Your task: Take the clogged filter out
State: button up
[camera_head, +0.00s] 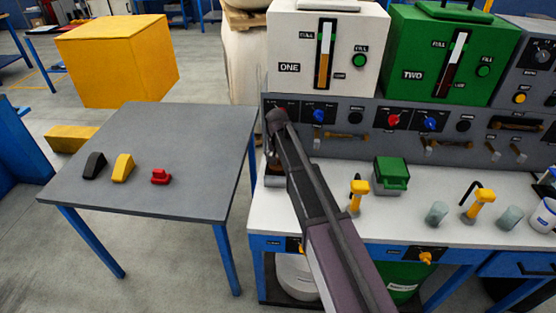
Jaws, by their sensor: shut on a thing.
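My gripper (272,166) points down at the left end of the white bench, above a small grey base (275,181). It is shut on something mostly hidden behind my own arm. A dark reddish-brown patch shows beside the fingers, but I cannot tell whether it is the clogged filter. I cannot tell whether the held thing touches the base. A green-lidded box (392,173) sits on the bench to the right of my arm.
A grey table (150,200) at left holds a black piece (94,166), a yellow piece (123,168) and a red piece (160,177). The bench has yellow-handled taps (357,196) and glass cups (436,213). A control panel (400,136) stands close behind. Tanks ONE (290,42) and TWO (410,45) sit above.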

jog(key=shift+r+p, duration=3.9)
jog(key=shift+r, duration=0.3)
